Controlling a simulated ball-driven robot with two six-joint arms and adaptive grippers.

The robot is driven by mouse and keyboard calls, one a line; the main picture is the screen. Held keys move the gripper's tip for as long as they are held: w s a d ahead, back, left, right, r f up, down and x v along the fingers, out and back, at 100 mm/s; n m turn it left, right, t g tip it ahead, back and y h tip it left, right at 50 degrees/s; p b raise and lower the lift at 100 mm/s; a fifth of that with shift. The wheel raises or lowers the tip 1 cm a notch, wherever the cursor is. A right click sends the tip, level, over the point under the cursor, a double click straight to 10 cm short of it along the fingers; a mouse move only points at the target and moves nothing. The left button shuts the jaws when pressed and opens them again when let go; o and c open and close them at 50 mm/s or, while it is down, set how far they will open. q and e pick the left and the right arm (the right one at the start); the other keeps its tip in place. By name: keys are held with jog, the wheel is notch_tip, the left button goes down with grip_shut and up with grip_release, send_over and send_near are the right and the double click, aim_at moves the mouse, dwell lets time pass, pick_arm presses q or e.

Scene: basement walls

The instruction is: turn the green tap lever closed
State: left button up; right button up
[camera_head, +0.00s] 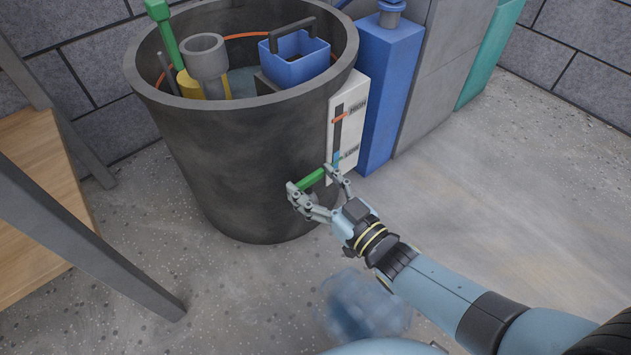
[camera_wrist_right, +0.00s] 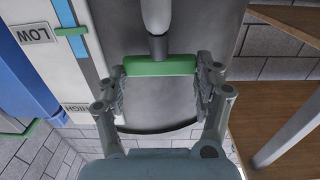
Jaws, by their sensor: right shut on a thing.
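The green tap lever (camera_head: 312,178) is on the front of a dark grey barrel (camera_head: 228,150), low down near the level gauge. In the right wrist view the lever (camera_wrist_right: 160,65) is a green bar lying across the picture, with a grey tap stem and spout beside it. My right gripper (camera_head: 319,179) has its fingers at the two ends of the lever. In the right wrist view the gripper (camera_wrist_right: 160,82) is shut on the lever, with a finger pad against each end. My left gripper is not in view.
A gauge (camera_head: 346,128) marked HIGH and LOW is on the barrel's side. A blue bucket (camera_head: 295,58) and pipes stand inside the barrel. A blue container (camera_head: 383,90) stands to the right. A wooden-topped table (camera_head: 40,190) is at the left. The floor at right is clear.

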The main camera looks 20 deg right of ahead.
jog(key=o, duration=1.2)
jog(key=v, duration=0.7)
jog(key=shift+s, duration=0.2)
